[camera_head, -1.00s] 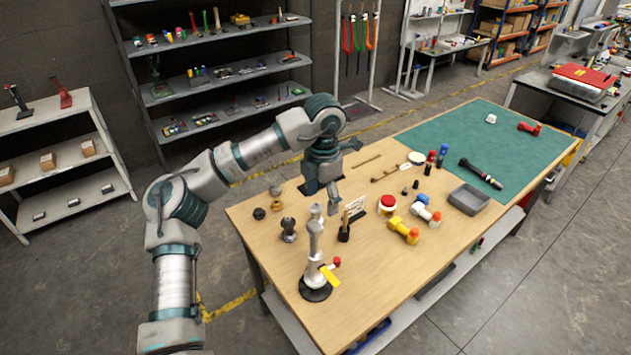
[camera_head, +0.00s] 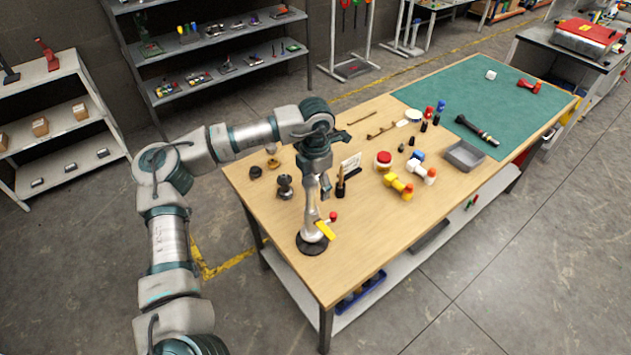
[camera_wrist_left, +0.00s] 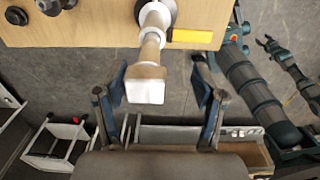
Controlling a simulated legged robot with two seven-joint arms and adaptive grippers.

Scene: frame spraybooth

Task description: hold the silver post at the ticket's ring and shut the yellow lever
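The silver post (camera_head: 310,212) stands upright on a round black base (camera_head: 313,243) at the table's near left corner. The yellow lever (camera_head: 325,230) sticks out low on its side, tilted down to the right; it also shows in the wrist view (camera_wrist_left: 192,35). My left gripper (camera_head: 314,180) is above the post's top. In the wrist view its fingers (camera_wrist_left: 158,72) are open, one on each side of the post's square top (camera_wrist_left: 146,86), with gaps. The ticket (camera_head: 350,163) stands behind the post; its ring cannot be made out. A claw, seemingly my right gripper (camera_wrist_left: 268,44), shows in the wrist view.
A small red-knobbed part (camera_head: 333,216) sits by the post. A dark holder (camera_head: 340,186) and a dark metal fitting (camera_head: 285,187) stand close behind. A yellow piece (camera_head: 399,186) and a grey tray (camera_head: 464,155) lie to the right. The table's front right is bare.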

